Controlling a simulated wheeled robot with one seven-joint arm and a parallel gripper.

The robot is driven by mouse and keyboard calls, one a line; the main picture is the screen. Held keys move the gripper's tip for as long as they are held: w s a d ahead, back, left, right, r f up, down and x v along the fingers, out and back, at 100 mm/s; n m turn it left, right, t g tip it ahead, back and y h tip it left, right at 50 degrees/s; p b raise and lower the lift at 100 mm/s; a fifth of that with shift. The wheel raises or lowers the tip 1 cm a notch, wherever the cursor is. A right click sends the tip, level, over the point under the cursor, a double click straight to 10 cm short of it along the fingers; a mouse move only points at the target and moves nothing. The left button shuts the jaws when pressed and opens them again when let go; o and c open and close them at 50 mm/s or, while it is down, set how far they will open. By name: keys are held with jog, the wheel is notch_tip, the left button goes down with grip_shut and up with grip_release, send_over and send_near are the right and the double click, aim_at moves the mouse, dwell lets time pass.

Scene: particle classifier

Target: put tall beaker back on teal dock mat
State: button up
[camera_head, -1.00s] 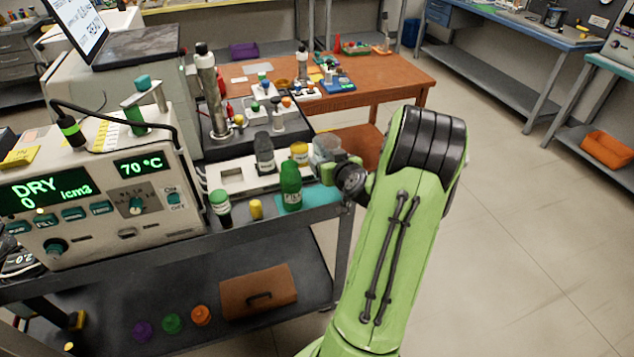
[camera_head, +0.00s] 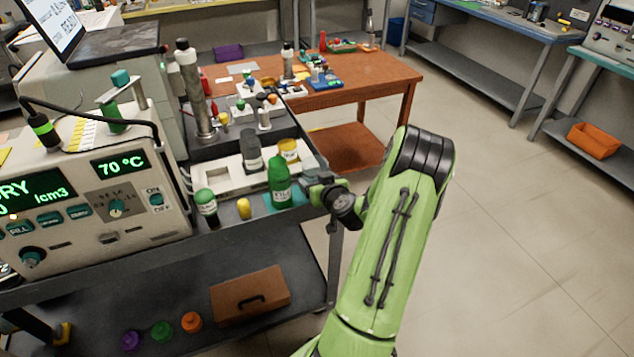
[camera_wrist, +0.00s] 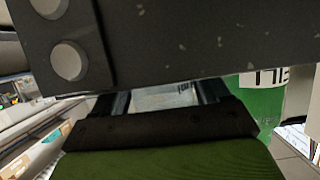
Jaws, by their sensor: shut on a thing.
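The teal dock mat (camera_head: 297,195) lies near the right end of the cart top, partly covered by a green bottle (camera_head: 280,182). My gripper (camera_head: 312,186) is low at the cart's right edge, beside the mat and right of the bottle. In the wrist view my gripper's fingers (camera_wrist: 163,98) are shut on a pale, see-through thing, the tall beaker (camera_wrist: 165,96); only a small part shows. In the head view I cannot make out the beaker clearly, nor whether its base touches the mat.
A white tray (camera_head: 222,180) with a grey bottle (camera_head: 251,152) and a yellow-capped jar (camera_head: 288,150) is behind. Open floor lies to the right.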

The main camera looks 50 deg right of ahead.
jog(key=shift+f, duration=0.15)
jog(key=o, duration=1.1)
jog(key=shift+c, duration=0.2)
